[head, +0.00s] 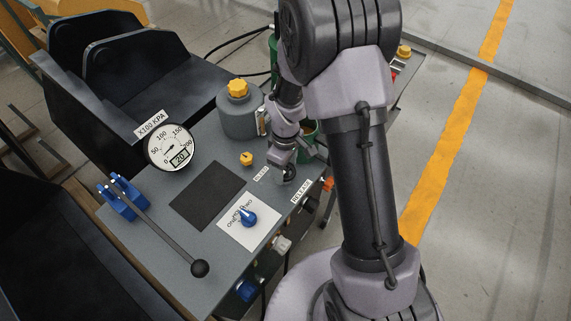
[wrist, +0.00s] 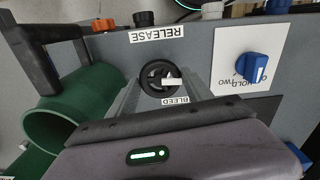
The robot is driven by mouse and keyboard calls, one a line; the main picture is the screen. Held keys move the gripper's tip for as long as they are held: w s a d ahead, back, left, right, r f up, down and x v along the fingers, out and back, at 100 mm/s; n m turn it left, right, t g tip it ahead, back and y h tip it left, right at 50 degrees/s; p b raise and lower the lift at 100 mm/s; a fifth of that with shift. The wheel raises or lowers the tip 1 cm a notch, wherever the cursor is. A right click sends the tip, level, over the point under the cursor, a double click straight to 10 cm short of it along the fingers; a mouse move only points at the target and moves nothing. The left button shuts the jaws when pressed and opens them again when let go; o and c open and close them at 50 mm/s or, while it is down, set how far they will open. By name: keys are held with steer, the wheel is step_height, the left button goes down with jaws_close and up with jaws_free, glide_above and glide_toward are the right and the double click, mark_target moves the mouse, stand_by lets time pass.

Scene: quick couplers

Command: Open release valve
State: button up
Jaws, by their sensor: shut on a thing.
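A small black round handwheel (wrist: 160,78) with a white mark stands on the grey panel. In the wrist view a RELEASE label (wrist: 157,35) lies on one side of it and a BLEED label (wrist: 175,100) on the other. My gripper (wrist: 162,82) is over the wheel, its fingers on either side, shut on it. In the head view my gripper (head: 287,167) points down at the same wheel (head: 289,174), partly hiding it. The RELEASE label (head: 301,191) and BLEED label (head: 261,175) also show there.
A pressure gauge (head: 171,147), a lever with a black ball (head: 200,268), a blue selector knob (head: 247,217) and a grey tank (head: 239,118) with a yellow cap stand on the panel. A green cylinder (wrist: 72,108) is close beside my gripper. An orange knob (wrist: 104,24) sits at the edge.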

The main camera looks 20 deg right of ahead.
steer(key=n+p, duration=0.2)
steer(key=n, duration=0.3)
steer(key=shift+r, duration=0.1)
steer(key=n+p, duration=0.1)
steer(key=n, duration=0.4)
steer(key=shift+p, duration=0.3)
steer(key=n+p, duration=0.1)
steer(key=n, duration=0.3)
steer(key=shift+w+p, duration=0.1)
steer(key=shift+p, duration=0.2)
steer(key=shift+n+p, duration=0.6)
steer(key=shift+n, duration=1.9)
steer(key=o, duration=1.4)
